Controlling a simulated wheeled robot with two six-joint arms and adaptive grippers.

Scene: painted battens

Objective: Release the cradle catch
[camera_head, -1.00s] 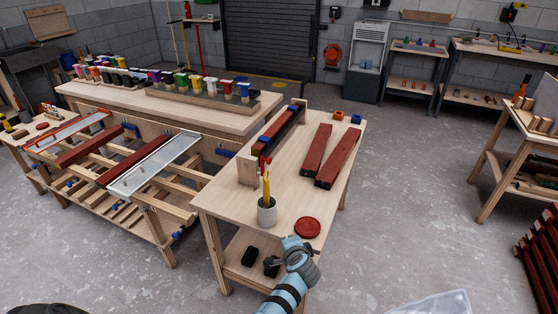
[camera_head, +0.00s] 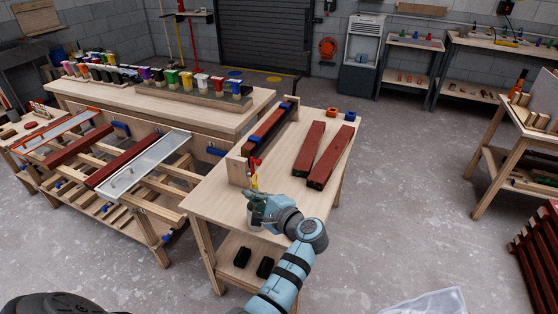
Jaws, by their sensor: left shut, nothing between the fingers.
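The cradle stands on the near table with a dark red batten (camera_head: 268,128) in it. A pale wooden end block (camera_head: 238,168) stands at its near end. A small red piece (camera_head: 255,163) shows beside that block; I cannot tell whether it is the catch or belongs to the pencil cup. My left gripper (camera_head: 254,203) is shut and empty above the table's near part, in front of the yellow pencils (camera_head: 254,181). It covers most of their cup, and the arm hides the red disc. My right gripper is not in view.
Two dark red battens (camera_head: 309,147) (camera_head: 330,158) lie right of the cradle. Orange (camera_head: 332,112) and blue (camera_head: 350,116) pieces sit at the table's far edge. A rack with battens (camera_head: 130,158) stands left. The table's right front is clear.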

